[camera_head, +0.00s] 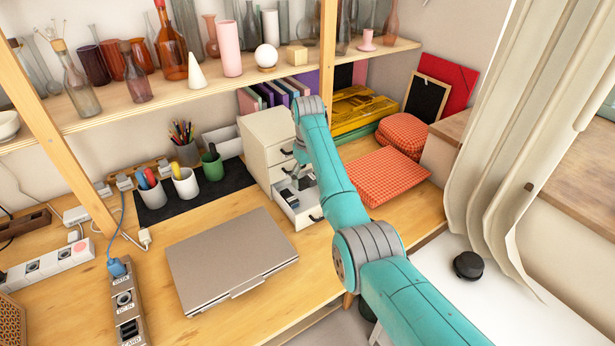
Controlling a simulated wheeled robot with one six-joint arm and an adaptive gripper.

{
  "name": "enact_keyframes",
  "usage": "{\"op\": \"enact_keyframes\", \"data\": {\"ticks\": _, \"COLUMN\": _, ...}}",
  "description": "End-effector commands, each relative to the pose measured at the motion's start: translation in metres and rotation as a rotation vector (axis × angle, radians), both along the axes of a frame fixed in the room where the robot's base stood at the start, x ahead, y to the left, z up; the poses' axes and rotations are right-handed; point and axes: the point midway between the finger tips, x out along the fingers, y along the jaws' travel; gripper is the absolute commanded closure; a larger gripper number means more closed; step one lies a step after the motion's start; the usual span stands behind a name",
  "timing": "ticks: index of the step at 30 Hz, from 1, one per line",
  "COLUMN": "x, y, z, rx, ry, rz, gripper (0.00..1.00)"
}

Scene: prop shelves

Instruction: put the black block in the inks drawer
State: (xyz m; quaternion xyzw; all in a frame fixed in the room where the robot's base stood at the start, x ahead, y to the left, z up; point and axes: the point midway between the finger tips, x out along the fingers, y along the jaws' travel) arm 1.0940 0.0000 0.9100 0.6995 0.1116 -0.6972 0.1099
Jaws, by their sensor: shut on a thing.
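A small white drawer cabinet (262,141) stands on the desk below the shelf. Its lowest drawer (307,218) is pulled open toward the front; the drawer labels are too small to read. My teal arm reaches over from the lower right. My gripper (298,184) points down at the open drawer, shut on a dark thing that looks like the black block. The block is small and mostly hidden by the fingers, so I cannot tell whether it touches the drawer floor. Dark items (290,197) show inside the drawer by the gripper.
A closed grey laptop (230,259) lies in front of the cabinet. Pen cups (186,183) stand on a black mat to the left. Red checked boxes (388,176) and yellow cases (362,112) sit to the right. A shelf of glassware (230,78) runs above.

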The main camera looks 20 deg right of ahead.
Motion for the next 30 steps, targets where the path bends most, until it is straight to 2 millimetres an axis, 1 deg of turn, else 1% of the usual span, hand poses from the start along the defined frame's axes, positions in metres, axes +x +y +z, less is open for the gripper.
{"op": "enact_keyframes", "data": {"ticks": 1, "x": -0.001, "y": 0.0, "z": -0.004, "rx": 0.0, "ry": 0.004, "rz": 0.0, "gripper": 0.57}}
{"op": "enact_keyframes", "data": {"ticks": 6, "x": -0.002, "y": 0.0, "z": -0.008, "rx": 0.0, "ry": 0.007, "rz": 0.0, "gripper": 0.57}}
{"op": "enact_keyframes", "data": {"ticks": 7, "x": -0.002, "y": 0.0, "z": -0.008, "rx": -0.001, "ry": 0.008, "rz": 0.0, "gripper": 0.19}}
{"op": "enact_keyframes", "data": {"ticks": 8, "x": -0.002, "y": 0.0, "z": -0.009, "rx": 0.0, "ry": 0.009, "rz": 0.0, "gripper": 0.12}}
{"op": "enact_keyframes", "data": {"ticks": 9, "x": -0.003, "y": 0.0, "z": -0.009, "rx": 0.0, "ry": 0.009, "rz": 0.0, "gripper": 0.02}}
{"op": "enact_keyframes", "data": {"ticks": 10, "x": -0.003, "y": 0.0, "z": -0.01, "rx": 0.0, "ry": 0.01, "rz": 0.0, "gripper": 0.0}}
{"op": "enact_keyframes", "data": {"ticks": 19, "x": -0.004, "y": 0.0, "z": -0.012, "rx": 0.0, "ry": 0.017, "rz": 0.0, "gripper": 0.0}}
{"op": "enact_keyframes", "data": {"ticks": 23, "x": -0.004, "y": 0.0, "z": -0.007, "rx": -0.001, "ry": 0.016, "rz": 0.0, "gripper": 0.0}}
{"op": "enact_keyframes", "data": {"ticks": 26, "x": -0.003, "y": 0.0, "z": 0.005, "rx": 0.0, "ry": 0.014, "rz": 0.0, "gripper": 0.0}}
{"op": "enact_keyframes", "data": {"ticks": 30, "x": 0.002, "y": 0.003, "z": 0.035, "rx": -0.001, "ry": 0.008, "rz": 0.0, "gripper": 0.0}}
